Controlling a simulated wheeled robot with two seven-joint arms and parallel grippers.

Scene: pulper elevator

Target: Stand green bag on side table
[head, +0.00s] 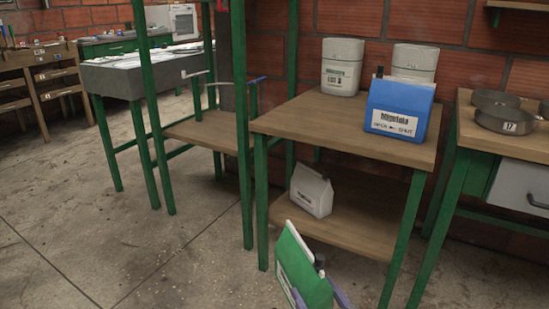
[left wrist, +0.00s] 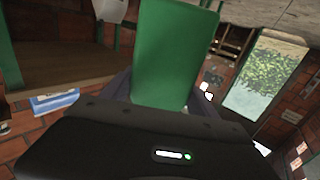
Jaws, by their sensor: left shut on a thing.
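The green bag (head: 304,270) is at the bottom of the head view, in front of the side table and below its top, leaning to one side. My left gripper (head: 336,295) is shut on it; only a bit of a purple-grey finger shows there. In the left wrist view the green bag (left wrist: 172,55) stands out between the fingers, just beyond the dark gripper body. The side table (head: 290,122) has a wooden top, a lower shelf and green legs. A blue bag (head: 399,108) stands on its top at the right. My right gripper is in neither view.
Two whitish bags, one at the back middle (head: 342,66) and one behind the blue bag (head: 415,61), stand on the top. A white bag (head: 311,190) stands on the lower shelf (head: 335,232). The top's front left is clear. Round pans (head: 505,119) sit on a right table.

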